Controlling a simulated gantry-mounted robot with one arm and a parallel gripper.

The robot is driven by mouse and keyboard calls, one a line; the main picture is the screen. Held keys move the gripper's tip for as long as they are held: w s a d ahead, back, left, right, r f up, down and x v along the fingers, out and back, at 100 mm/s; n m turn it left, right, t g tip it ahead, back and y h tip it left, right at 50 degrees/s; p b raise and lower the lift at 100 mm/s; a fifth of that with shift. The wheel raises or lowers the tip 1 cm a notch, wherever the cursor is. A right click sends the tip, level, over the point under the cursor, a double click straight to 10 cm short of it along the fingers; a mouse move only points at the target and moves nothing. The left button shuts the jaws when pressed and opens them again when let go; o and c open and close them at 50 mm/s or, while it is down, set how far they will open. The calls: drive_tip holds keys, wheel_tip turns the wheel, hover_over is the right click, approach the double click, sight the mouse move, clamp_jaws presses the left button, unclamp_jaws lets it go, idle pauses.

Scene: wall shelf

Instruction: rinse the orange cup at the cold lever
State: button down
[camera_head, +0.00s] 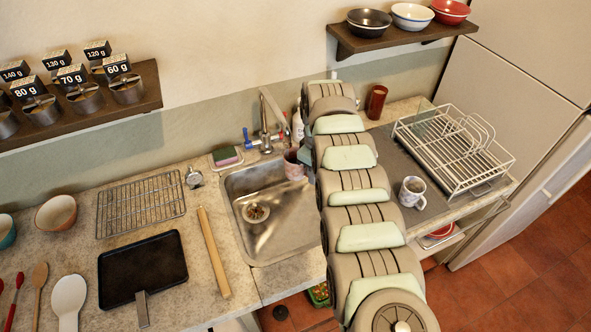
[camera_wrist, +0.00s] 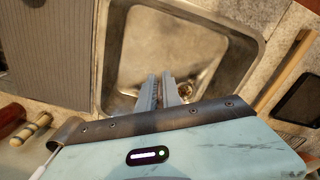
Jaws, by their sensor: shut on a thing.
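A dull pinkish cup (camera_head: 293,163) is at the far right corner of the sink, against the end of my arm. Its colour looks more mauve than orange there. In the head view my arm covers most of the gripper. The tap (camera_head: 264,125) stands behind the sink, with the blue cold lever (camera_head: 247,138) on its left. The cup appears right of the tap; whether water runs is unclear.
A soap bottle (camera_head: 298,125) and a red-brown cup (camera_head: 376,100) stand near the wall. A speckled mug (camera_head: 412,191) and a wire dish rack (camera_head: 455,150) are on the right. A sponge (camera_head: 225,156) lies left of the tap. The sink basin is mostly clear.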

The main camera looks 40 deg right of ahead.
drive_tip(key=b, duration=0.3)
drive_tip(key=shift+d, duration=0.3)
idle(0.3)
drive_tip(key=s+p, duration=0.7)
drive_tip(key=p, duration=0.8)
drive_tip(key=shift+s+d, duration=0.4)
idle(0.5)
drive_tip(key=shift+r+p, duration=0.1)
drive_tip(key=shift+p, duration=0.2)
idle(1.0)
